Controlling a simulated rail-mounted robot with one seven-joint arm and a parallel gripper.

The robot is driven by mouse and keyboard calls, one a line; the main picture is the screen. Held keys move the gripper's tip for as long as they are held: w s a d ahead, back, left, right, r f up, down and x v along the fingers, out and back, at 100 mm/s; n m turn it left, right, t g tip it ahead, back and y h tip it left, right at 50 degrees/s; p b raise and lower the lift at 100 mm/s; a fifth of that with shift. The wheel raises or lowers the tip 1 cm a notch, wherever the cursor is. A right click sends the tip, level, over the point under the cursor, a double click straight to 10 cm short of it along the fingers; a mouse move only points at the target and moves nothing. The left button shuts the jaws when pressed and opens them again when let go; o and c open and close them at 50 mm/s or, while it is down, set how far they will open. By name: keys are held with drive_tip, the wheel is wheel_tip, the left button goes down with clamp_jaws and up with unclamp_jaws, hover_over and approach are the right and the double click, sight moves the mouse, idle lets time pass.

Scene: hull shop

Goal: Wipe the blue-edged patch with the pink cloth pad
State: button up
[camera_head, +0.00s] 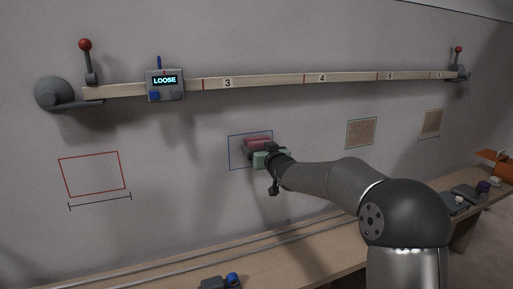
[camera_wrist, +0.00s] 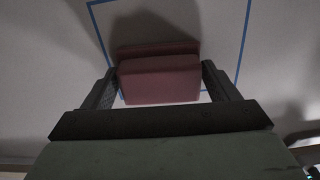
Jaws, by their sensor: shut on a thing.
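The blue-edged patch (camera_head: 234,158) is a blue outlined rectangle on the grey wall, in the middle of the head view. Its blue edges also show around the pad in the wrist view (camera_wrist: 242,42). My gripper (camera_head: 261,150) is in front of the patch. It is shut on the pink cloth pad (camera_head: 257,142), which sits between the two fingers in the wrist view (camera_wrist: 160,82). The pad is within the blue outline as seen from the wrist. I cannot tell whether it touches the wall. The patch behind the pad and gripper is hidden.
A numbered wooden rail (camera_head: 265,81) runs along the wall above, with a box reading LOOSE (camera_head: 165,85). A red outline (camera_head: 93,174) is at left; speckled patches (camera_head: 361,133) are at right. A bench (camera_head: 300,262) with a blue-knobbed item (camera_head: 217,283) lies below.

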drive_tip(key=shift+w+d+r+p, duration=0.1)
drive_tip(key=shift+w+d+p, duration=0.15)
drive_tip(key=shift+d+p, duration=0.25)
drive_tip(key=shift+w+d+r+p, duration=0.1)
drive_tip(key=shift+w+d+p, duration=0.1)
drive_tip(key=shift+d+p, duration=0.25)
drive_tip(key=shift+w+d+f+p, duration=0.1)
drive_tip(key=shift+w+d+p, duration=0.3)
drive_tip(key=shift+d+p, duration=0.35)
drive_tip(key=shift+w+d+f+p, duration=0.1)
drive_tip(key=shift+w+d+p, duration=0.4)
drive_tip(key=shift+d, duration=0.45)
drive_tip(key=shift+o, duration=0.7)
drive_tip(key=shift+s, duration=0.15)
drive_tip(key=shift+c, duration=0.7)
drive_tip(key=shift+s, duration=0.1)
drive_tip(key=shift+s+d, duration=0.25)
drive_tip(key=shift+s, duration=0.2)
drive_tip(key=b+v, duration=0.1)
drive_tip(key=v, duration=0.4)
